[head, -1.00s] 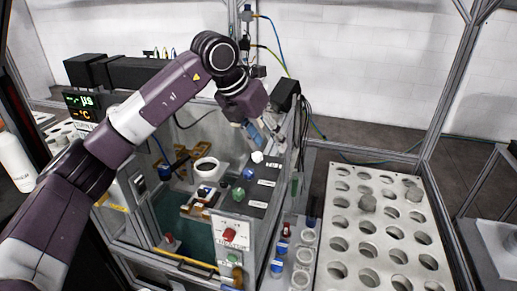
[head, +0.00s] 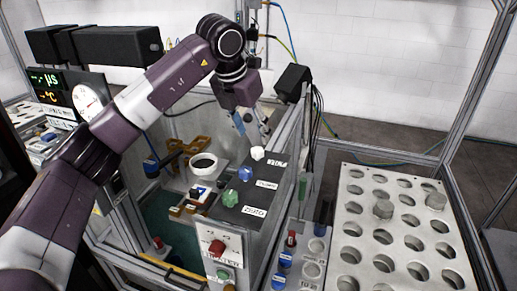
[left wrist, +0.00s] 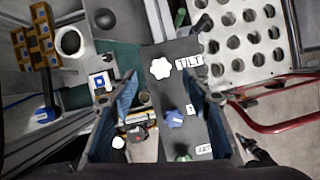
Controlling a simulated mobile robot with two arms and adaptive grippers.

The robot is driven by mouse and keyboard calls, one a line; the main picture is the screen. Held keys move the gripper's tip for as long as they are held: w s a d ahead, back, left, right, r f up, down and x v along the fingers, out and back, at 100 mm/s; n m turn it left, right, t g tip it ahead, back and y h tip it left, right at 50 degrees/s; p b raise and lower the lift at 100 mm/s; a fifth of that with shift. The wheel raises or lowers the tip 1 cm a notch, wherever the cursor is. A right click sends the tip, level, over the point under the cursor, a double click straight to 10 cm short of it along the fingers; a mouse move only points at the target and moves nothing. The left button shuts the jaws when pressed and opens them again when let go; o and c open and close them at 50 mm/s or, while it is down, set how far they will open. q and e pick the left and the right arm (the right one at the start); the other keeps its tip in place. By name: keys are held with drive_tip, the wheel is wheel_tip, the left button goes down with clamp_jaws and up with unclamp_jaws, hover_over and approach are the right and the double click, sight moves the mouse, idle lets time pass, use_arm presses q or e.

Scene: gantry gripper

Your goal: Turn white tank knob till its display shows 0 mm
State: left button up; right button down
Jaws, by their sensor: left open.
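The white knob (head: 257,153) stands at the far end of a dark sloping panel (head: 260,208), beyond a blue knob (head: 245,174) and a green knob (head: 230,197). My left gripper (head: 252,125) is open and empty just above the white knob, pointing down. In the left wrist view, the lobed white knob (left wrist: 160,68) lies between and slightly ahead of the fingers, with no contact visible. The blue knob (left wrist: 174,119) also shows there. A lit display (head: 48,90) at the left shows µS and °C; no mm reading is legible. My right gripper is not in view.
A perforated metal rack (head: 400,225) with round holes stands at the right. A red button (head: 217,248) sits on the front box. A white ring-shaped cup (head: 203,163) is in the tank left of the panel. Frame posts surround the station.

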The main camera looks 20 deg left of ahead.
sight(257, 149)
use_arm(q)
drive_tip(key=p+x, duration=0.2)
drive_tip(key=x, duration=0.3)
drive_tip(key=shift+s+f, duration=0.1)
drive_tip(key=shift+f, duration=0.25)
drive_tip(key=shift+w+d+f, duration=0.1)
drive_tip(key=shift+w+f, duration=0.15)
drive_tip(key=shift+f, duration=0.2)
drive_tip(key=shift+s, duration=0.15)
drive_tip(key=shift+c, duration=0.6)
drive_tip(key=c, duration=1)
